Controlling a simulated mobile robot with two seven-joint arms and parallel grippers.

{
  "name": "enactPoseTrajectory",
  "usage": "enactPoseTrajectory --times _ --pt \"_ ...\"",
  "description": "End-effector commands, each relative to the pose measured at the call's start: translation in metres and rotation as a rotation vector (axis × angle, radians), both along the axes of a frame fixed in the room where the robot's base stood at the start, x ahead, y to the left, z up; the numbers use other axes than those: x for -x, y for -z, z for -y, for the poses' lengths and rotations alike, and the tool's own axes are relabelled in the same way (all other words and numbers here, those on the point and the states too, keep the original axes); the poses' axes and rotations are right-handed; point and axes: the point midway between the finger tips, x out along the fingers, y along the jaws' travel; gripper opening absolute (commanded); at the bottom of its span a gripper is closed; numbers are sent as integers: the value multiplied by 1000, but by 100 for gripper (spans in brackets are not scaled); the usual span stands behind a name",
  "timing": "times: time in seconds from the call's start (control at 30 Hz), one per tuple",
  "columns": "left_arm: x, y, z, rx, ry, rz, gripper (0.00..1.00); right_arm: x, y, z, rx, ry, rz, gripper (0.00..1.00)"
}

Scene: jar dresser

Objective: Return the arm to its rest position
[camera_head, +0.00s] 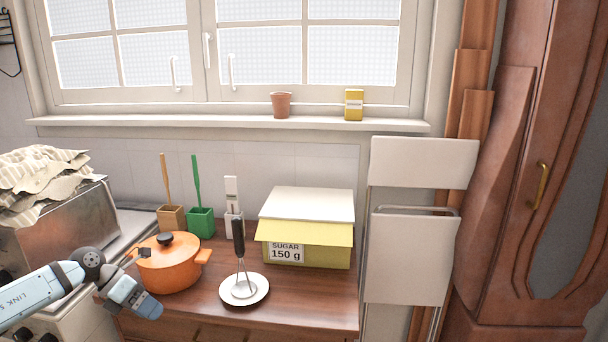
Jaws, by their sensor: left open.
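My left arm comes in from the lower left, and its gripper (145,254) is small in the picture, in front of the left side of the orange pot (170,270). The gripper is open, and I see nothing held in it. Whether it touches the pot I cannot tell. My right gripper is not in view.
The wooden dresser top (315,305) bears the lidded pot, a white saucer (262,292) with an upright masher (239,240), a yellow sugar box (325,250), and brush holders (201,222). A metal appliance (70,215) stands left.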

Motion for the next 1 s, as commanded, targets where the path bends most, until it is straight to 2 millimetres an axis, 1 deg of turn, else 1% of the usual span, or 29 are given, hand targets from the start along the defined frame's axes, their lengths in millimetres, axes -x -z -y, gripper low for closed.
enactPoseTrajectory --times 0.03,0.1,0.2,0.3,0.37,0.47,0.57,0.67,0.7,0.8,1.0 --pt "13 16 16 97 -49 -17 74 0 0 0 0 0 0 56" --pt "26 27 35 230 -135 -34 74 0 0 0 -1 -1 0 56" --pt "44 39 53 407 -280 -73 74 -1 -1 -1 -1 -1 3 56" --pt "61 49 63 566 -449 -131 74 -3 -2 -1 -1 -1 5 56" --pt "72 56 64 652 -560 -175 74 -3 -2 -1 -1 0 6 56" --pt "90 69 60 773 -760 -254 74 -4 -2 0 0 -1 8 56" --pt "111 85 50 868 -977 -344 74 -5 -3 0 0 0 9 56" --pt "136 105 35 930 -1209 -441 74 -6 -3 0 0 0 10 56" --pt "147 113 28 947 -1303 -481 74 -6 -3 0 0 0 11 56" --pt "177 134 12 962 -1520 -574 74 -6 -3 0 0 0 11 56" --pt "232 165 -10 925 -1855 -715 74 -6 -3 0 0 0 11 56"
